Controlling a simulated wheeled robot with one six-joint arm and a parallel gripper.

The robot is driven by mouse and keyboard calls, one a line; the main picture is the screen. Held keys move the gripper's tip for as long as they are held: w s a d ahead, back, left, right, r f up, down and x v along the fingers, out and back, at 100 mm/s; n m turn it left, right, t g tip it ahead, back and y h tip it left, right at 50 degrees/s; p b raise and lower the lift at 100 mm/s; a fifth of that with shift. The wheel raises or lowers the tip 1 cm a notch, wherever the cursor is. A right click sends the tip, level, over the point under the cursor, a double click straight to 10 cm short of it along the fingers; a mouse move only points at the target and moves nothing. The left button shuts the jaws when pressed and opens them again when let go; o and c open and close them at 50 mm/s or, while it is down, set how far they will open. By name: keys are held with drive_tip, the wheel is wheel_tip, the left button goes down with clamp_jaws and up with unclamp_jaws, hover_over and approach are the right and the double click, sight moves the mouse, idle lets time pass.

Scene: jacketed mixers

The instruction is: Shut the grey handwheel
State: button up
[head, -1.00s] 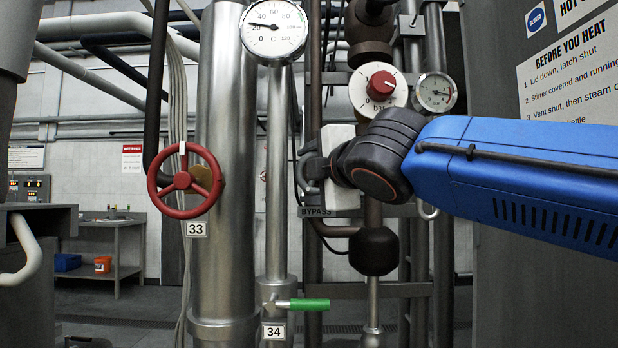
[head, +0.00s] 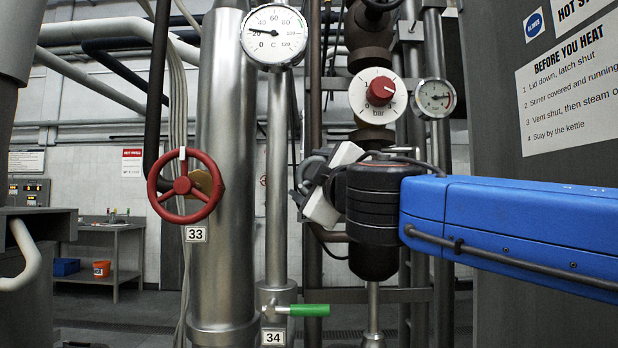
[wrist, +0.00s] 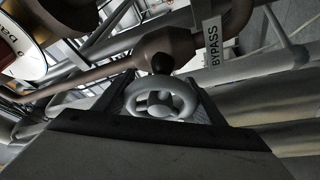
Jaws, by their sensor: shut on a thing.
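The grey handwheel (wrist: 160,103) is in the middle of the wrist view, with a dark round knob just behind it. My gripper (wrist: 160,92) has a jaw on each side of the wheel and is shut on its rim.
A "BYPASS" label (wrist: 213,42) hangs beside the brown pipe (wrist: 130,62). A red handwheel (head: 185,186) marked 33 and a green lever (head: 303,310) marked 34 are to the left. Gauges (head: 378,95) sit above my wrist. A steel kettle wall (head: 540,170) stands at right.

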drive_tip(key=shift+m+t, duration=0.4)
drive_tip(key=shift+m, duration=0.8)
drive_tip(key=shift+d+m+h, duration=0.1)
drive_tip(key=shift+m+h, duration=0.2)
drive_tip(key=shift+h, duration=0.1)
drive_tip(key=o, duration=0.8)
drive_tip(key=shift+r, duration=0.1)
drive_tip(key=shift+s, duration=0.15)
drive_tip(key=shift+f+v, duration=0.15)
drive_tip(key=shift+v, duration=4.15)
drive_tip(key=shift+f+v, duration=0.15)
drive_tip(key=shift+v, duration=4.15)
